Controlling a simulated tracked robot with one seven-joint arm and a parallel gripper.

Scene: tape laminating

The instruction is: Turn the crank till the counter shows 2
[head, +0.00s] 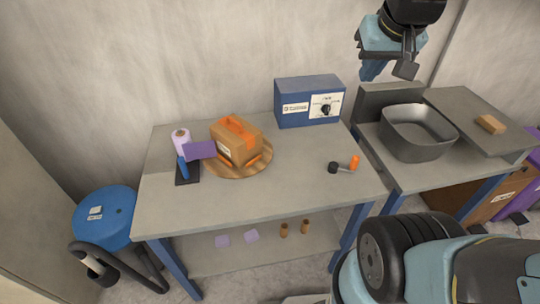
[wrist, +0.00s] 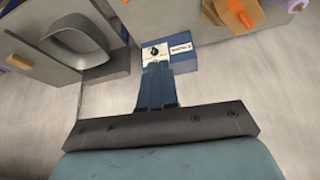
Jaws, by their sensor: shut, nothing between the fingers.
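The crank (head: 343,168) is at the right front of the workbench, with a black hub, a short arm and an upright orange knob. The blue box (head: 309,102) at the back of the bench has a white dial panel (head: 325,106) with a black pointer; its marks are too small to read. The blue box also shows in the wrist view (wrist: 182,55). I cannot make out a number on a counter. My gripper (head: 372,71) is shut and empty, high up to the right of the blue box, well away from the crank. I cannot make out the crank in the wrist view.
A cardboard box (head: 236,147) with orange tape sits on a round wooden turntable (head: 237,172). A lilac roll stand (head: 182,143) with a purple strip is beside it. A grey basin (head: 417,132) is at the right. The bench around the crank is clear.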

